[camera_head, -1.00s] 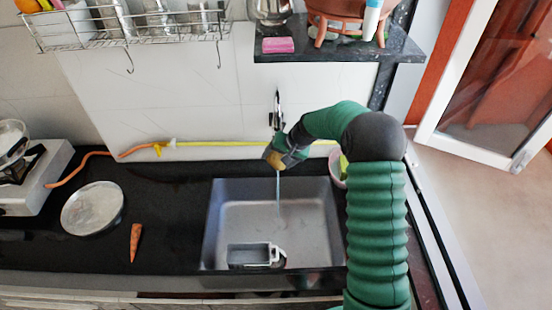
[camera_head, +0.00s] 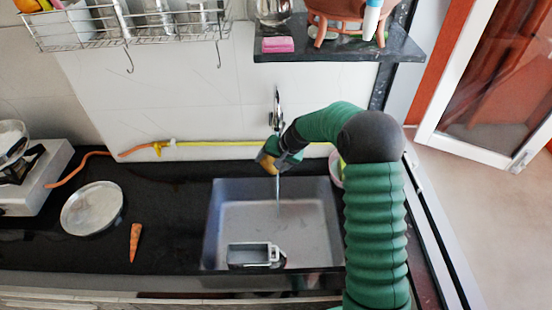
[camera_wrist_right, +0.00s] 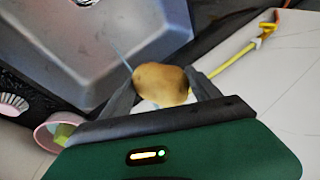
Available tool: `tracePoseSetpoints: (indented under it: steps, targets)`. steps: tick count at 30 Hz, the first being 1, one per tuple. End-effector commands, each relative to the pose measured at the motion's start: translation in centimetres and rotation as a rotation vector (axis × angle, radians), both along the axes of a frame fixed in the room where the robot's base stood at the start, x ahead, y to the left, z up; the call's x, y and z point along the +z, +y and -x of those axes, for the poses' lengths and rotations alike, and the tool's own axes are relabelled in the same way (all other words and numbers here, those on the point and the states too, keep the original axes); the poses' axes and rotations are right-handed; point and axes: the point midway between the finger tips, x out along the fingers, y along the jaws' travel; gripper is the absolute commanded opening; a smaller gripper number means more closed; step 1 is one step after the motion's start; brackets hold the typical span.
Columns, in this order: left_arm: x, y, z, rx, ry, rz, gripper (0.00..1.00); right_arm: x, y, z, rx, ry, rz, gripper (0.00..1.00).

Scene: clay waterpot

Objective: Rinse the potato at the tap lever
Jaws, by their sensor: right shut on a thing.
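The potato (camera_wrist_right: 160,84) is brown and oval, held between the fingers of my right gripper (camera_wrist_right: 160,92) in the right wrist view. In the head view, my right gripper (camera_head: 273,162) is at the back of the sink (camera_head: 230,195), just below the tap (camera_head: 277,110), with the potato (camera_head: 265,161) showing at its left side. A thin stream of water (camera_head: 278,188) runs down below the gripper into the sink; it also shows beside the potato in the wrist view (camera_wrist_right: 124,57). Whether the water wets the potato is hard to tell. My left gripper is not in view.
A metal container (camera_head: 250,254) with a handle stands in the sink's front. A carrot (camera_head: 135,242) and a round metal plate (camera_head: 92,208) lie on the black counter at left. A yellow hose (camera_head: 215,144) runs along the wall. A pink-rimmed bowl (camera_wrist_right: 58,130) is right of the sink.

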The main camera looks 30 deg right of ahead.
Motion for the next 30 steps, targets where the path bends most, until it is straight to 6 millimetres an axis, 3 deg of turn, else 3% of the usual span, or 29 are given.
tracePoseSetpoints:
  steps: [16, 30]
  targets:
    - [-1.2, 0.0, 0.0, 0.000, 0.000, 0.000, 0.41, -0.1, 4.3, 2.9, 0.001, 0.000, 0.000, 0.26]
    - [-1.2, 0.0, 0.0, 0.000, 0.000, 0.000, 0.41, 0.0, 4.6, 3.1, 0.000, 0.001, -0.001, 0.26]
